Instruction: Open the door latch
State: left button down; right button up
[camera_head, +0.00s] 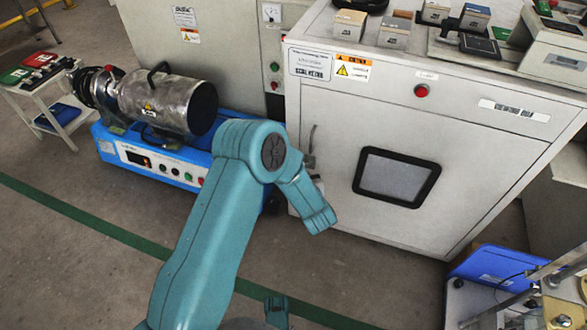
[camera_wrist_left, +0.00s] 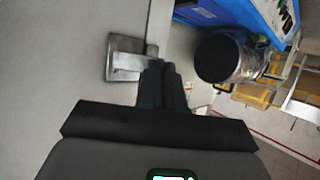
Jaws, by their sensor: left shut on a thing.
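The door latch (camera_head: 311,150) is a thin grey upright handle at the left edge of the cabinet's front in the head view. In the left wrist view its metal plate and lever (camera_wrist_left: 125,60) lie just beyond the fingertips. My left gripper (camera_wrist_left: 164,75) is shut on the latch lever, with its black fingers close together. The cabinet door (camera_head: 330,110), with a dark-framed window (camera_head: 397,178), appears closed.
A metal cylinder (camera_head: 165,98) on a blue machine (camera_head: 180,172) stands left of the cabinet; the cylinder also shows in the left wrist view (camera_wrist_left: 228,57). Small blocks (camera_head: 394,32) sit on the cabinet top. A blue-topped unit (camera_head: 492,262) stands at lower right. Floor before the door is mostly clear.

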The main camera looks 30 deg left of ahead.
pick_arm(q)
jog(key=shift+w+d+n+g+y, duration=0.2)
jog(key=shift+d+n+g+y, duration=0.45)
jog(key=shift+n+g, duration=0.75)
jog(key=shift+w+d+n+g+y, duration=0.15)
jog(key=shift+d+n+g+y, duration=0.5)
jog(key=shift+n+g, duration=0.8)
jog(key=shift+w+d+n+g+y, duration=0.2)
jog(key=shift+d+n+g+y, duration=0.2)
jog(key=shift+d+n+g, duration=0.75)
pick_arm(e)
jog(key=shift+s+r, duration=0.15)
jog(key=shift+r, duration=0.05)
pick_arm(q)
jog(key=shift+a+g, duration=0.2)
jog(key=shift+g, duration=0.3)
jog(key=c, duration=1.3)
grip_release()
jog(key=p+v, duration=0.4)
jog(key=v, duration=1.2)
jog(key=shift+d, duration=0.2)
pick_arm(e)
jog(key=shift+g, duration=0.6)
jog(key=s+r, duration=0.3)
jog(key=r, duration=0.1)
jog(key=shift+a, duration=0.3)
